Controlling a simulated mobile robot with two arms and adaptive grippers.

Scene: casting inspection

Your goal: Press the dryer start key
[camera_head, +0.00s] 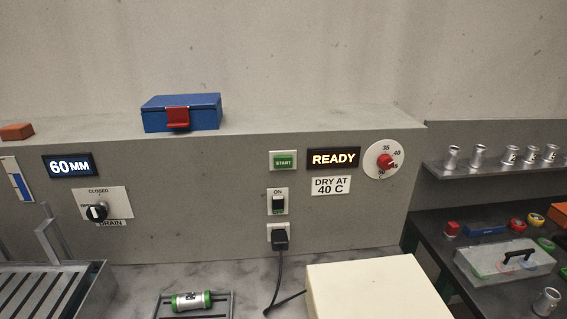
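A sign (330,186) below the display reads DRY AT 40 C. An ON rocker switch (278,202) is below the start key. Neither of my grippers shows in the head view.
A black plug (280,238) sits in a socket, its cable hanging onto the counter. A cream box (375,290) stands below right. A green-ended cylinder (191,301) lies on a small rack. A blue case (181,112) is on the ledge. The wall before the key is unobstructed.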

